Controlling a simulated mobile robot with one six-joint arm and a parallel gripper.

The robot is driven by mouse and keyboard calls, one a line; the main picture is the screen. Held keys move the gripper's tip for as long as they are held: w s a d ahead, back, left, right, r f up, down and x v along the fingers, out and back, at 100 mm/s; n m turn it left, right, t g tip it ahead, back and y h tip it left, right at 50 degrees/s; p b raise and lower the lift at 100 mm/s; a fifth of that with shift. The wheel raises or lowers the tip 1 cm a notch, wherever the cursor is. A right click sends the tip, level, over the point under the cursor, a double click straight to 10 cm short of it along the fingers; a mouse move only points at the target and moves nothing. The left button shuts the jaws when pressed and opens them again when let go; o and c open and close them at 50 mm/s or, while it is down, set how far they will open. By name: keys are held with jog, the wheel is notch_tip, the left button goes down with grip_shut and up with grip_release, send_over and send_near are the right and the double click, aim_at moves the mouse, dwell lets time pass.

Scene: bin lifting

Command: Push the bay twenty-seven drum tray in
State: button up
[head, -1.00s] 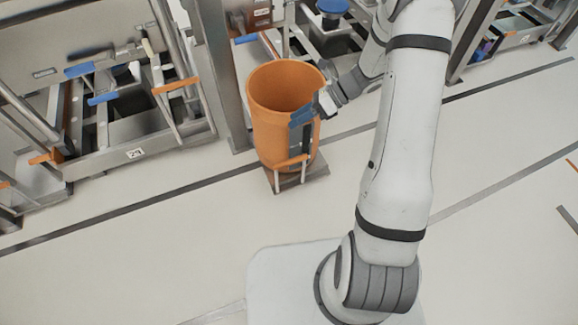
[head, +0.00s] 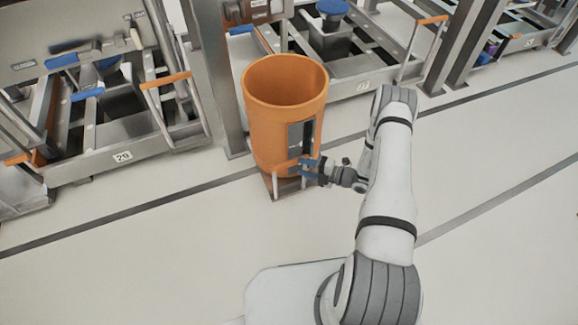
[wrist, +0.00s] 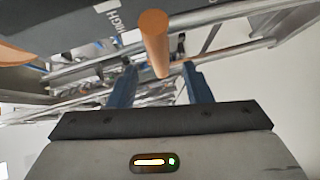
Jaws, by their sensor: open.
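An orange open-topped drum (head: 268,125) stands upright on a low metal tray (head: 268,187) that sticks out onto the floor. A tray handle with an orange crossbar (head: 286,166) on pale uprights stands at the tray's front, close against the drum. My gripper (head: 308,170) is at the right end of this handle, low beside the drum. In the wrist view my open gripper (wrist: 159,68) has its blue fingers on either side of the orange crossbar (wrist: 154,38). I cannot tell whether they touch it. The drum's inside looks empty.
A steel post (head: 213,75) stands just left of the drum. A bay (head: 365,83) with a small plate, seemingly 27, lies behind it; another numbered bay (head: 122,157) is at left. The floor (head: 150,255) in front is clear.

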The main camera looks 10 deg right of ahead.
aim_at(289, 164)
jog(key=b+x, duration=0.1)
jog(key=x, duration=0.5)
jog(key=shift+a+b, duration=0.2)
jog(key=shift+b, duration=0.15)
jog(key=shift+c, duration=0.2)
grip_shut()
